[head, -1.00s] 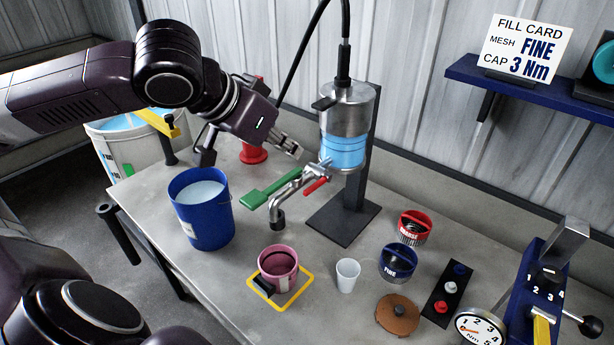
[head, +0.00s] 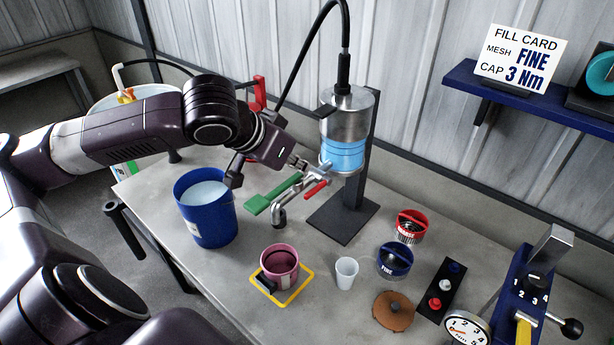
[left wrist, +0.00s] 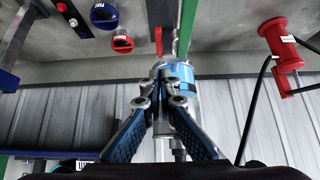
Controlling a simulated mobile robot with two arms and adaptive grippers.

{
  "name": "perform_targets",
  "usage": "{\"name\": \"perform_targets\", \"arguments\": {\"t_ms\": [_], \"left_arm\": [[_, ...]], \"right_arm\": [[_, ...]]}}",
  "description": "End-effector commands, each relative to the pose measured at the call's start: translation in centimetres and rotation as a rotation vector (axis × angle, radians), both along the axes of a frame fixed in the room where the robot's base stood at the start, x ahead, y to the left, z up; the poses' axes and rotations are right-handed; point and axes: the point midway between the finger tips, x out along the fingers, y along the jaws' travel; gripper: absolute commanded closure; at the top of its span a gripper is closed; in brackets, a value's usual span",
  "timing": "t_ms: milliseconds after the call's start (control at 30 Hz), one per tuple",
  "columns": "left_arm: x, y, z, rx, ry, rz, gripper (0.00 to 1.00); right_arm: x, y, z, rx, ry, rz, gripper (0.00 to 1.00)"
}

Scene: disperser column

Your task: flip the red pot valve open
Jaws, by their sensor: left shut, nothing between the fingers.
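The red valve handle (head: 316,189) sticks out by the metal spout pipe (head: 281,212), below the steel and blue pot (head: 343,152) on its stand. A longer green handle (head: 268,197) lies along the pipe's other side. My left gripper (head: 318,170) is shut and empty, its fingertips just above the red handle beside the pot's lower edge; I cannot tell whether they touch. In the left wrist view the red handle (left wrist: 158,42) and green handle (left wrist: 188,25) show beyond the closed fingertips (left wrist: 163,76). My right gripper is not in view.
A blue bucket (head: 197,225) stands left of the spout. A pink cup (head: 279,258) sits on a yellow-edged mat (head: 296,289), beside a white cup (head: 345,272). Red (head: 410,225) and blue (head: 395,260) mesh caps lie to the right. A hose rises from the pot.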

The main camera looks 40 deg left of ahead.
Motion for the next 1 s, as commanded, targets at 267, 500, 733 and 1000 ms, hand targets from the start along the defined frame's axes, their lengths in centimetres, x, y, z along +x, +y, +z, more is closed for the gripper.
{"name": "perform_targets", "arguments": {"t_ms": [267, 500, 733, 1000], "left_arm": [[2.4, -0.4, -2.6, -0.005, 0.002, -0.002, 1.0], [2.1, -0.2, -5.7, 0.003, 0.006, -0.001, 1.0], [2.1, -0.2, -6.8, 0.002, 0.002, 0.0, 1.0], [2.1, -0.3, -6.9, 0.001, 0.001, -0.002, 1.0]], "right_arm": [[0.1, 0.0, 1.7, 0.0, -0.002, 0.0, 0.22], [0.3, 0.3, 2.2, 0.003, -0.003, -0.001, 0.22], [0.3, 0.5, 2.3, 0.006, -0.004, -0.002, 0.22], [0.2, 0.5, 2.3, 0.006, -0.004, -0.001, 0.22]]}}
